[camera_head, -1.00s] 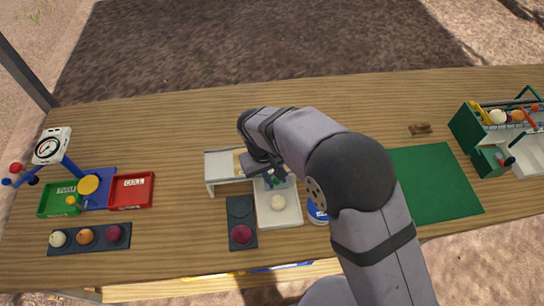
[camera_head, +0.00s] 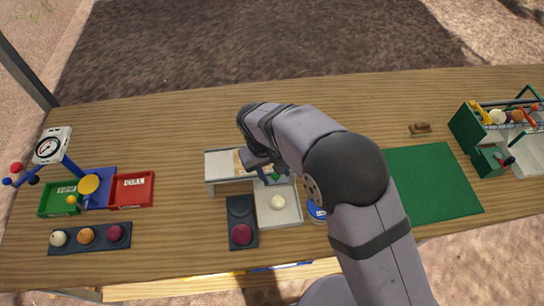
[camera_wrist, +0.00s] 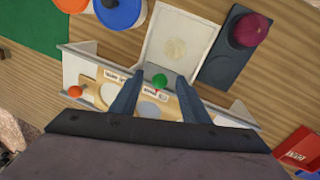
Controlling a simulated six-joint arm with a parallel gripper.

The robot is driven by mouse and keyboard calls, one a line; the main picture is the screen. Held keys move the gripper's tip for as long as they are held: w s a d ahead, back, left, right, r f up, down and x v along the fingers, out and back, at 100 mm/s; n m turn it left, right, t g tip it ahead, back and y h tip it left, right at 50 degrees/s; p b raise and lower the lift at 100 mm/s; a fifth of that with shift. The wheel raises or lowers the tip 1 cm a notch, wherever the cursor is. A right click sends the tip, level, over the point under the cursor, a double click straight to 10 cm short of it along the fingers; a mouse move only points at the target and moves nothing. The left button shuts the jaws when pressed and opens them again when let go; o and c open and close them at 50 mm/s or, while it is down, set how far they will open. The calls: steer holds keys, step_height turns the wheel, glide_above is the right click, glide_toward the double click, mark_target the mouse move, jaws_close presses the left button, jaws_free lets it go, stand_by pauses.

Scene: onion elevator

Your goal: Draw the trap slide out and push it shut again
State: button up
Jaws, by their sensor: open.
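The trap slide shows in the wrist view as a grey plate (camera_wrist: 172,74) with a green knob (camera_wrist: 159,81), at the edge of a white bench-like stand (camera_wrist: 84,63). My gripper (camera_wrist: 160,75) is open, with one finger on each side of the green knob; I cannot tell whether they touch it. In the head view the stand (camera_head: 226,166) is at the table's middle and my wrist hides much of its right part.
A dark holder (camera_head: 240,211) with a red onion (camera_head: 241,234) stands left of the tray. A blue-rimmed round container (camera_head: 316,211) is to its right, close to my arm. Red (camera_head: 132,190) and green bins lie left; a green mat (camera_head: 434,183) lies right.

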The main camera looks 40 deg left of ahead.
steer(key=shift+r+p, duration=2.2)
steer(key=shift+r, duration=0.85)
steer(key=shift+a+n, duration=0.15)
steer(key=shift+n, duration=0.15)
steer(key=s+d+f+g+h, duration=0.15)
steer(key=s+d, duration=0.25)
steer(key=d, duration=0.4)
steer(key=s+d+f+g, duration=0.1)
steer(key=s+d+f, duration=0.2)
steer(key=s+d, duration=0.35)
steer(key=w+d+r+m+y, duration=0.1)
steer(key=w+d+r+m, duration=0.1)
steer(key=d, duration=0.7)
steer(key=w+d+r+m+b, duration=0.1)
steer(key=w+d+r+m, duration=0.2)
steer(key=d+m, duration=0.3)
steer(key=w+d+r+m+y+b, duration=0.1)
steer(key=w+d+r+m, duration=0.1)
steer(key=d, duration=1)
steer(key=shift+w+d+r+m+t+y, duration=0.15)
steer(key=shift+d+r+m+t+y, duration=0.2)
steer(key=shift+r+m, duration=0.6)
